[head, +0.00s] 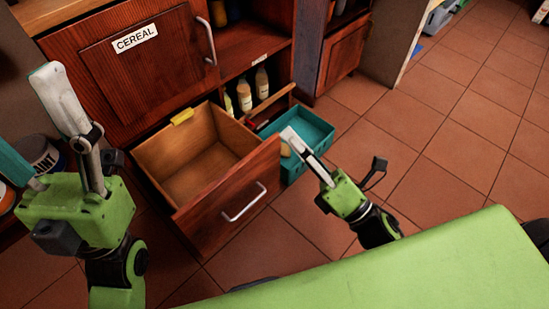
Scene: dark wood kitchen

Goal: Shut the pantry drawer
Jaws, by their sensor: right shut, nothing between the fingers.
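The pantry drawer (220,200) is pulled out below the cereal cupboard. Its wooden front has a pale bar handle (243,203), and the inside that shows looks empty except for a yellow piece (182,117) on its back left rim. My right gripper (290,134) is shut and empty, its fingertips by the far right top corner of the drawer front. I cannot tell whether they touch it. My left gripper (26,110) is at the left, apart from the drawer, its fingers spread open with nothing between them.
A teal crate (312,128) stands right of the drawer, behind my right gripper. The cupboard door labelled CEREAL (140,60) is above. Several bottles (244,95) stand on the shelf behind. Jars (40,155) are at the far left.

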